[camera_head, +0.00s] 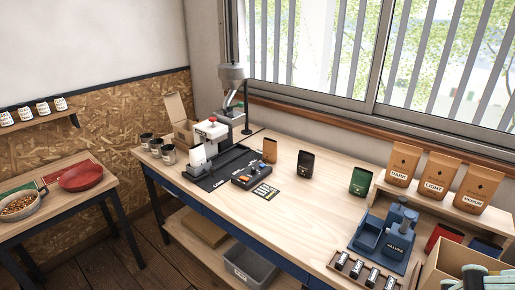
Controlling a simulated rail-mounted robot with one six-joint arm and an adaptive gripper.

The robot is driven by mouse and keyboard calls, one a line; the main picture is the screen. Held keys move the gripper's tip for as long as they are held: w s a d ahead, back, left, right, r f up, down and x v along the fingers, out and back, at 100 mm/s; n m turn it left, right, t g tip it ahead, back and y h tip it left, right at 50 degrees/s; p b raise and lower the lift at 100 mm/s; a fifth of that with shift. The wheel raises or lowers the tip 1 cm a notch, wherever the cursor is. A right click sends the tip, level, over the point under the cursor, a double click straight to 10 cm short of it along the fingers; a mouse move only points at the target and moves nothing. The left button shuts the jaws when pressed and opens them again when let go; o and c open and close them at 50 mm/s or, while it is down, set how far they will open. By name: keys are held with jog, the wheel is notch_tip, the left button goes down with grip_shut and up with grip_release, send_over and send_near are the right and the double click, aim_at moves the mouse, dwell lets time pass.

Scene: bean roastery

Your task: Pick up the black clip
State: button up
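I cannot make out the black clip for certain. A small dark holder (251,180) stands mid-left on the long workbench, with small orange (260,190) and blue (265,170) pieces on it. Any black piece there is too small and dark to tell from the holder. My gripper is not in view. Light grey and teal rounded parts (480,277) at the bottom right corner look like links of my arm.
The workbench (300,215) has clear wood at its middle. Black (305,165) and green (360,181) pouches stand behind. A blue device (387,236), jar rack (366,270) and cardboard box (449,262) crowd the right; a machine (212,132) stands left.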

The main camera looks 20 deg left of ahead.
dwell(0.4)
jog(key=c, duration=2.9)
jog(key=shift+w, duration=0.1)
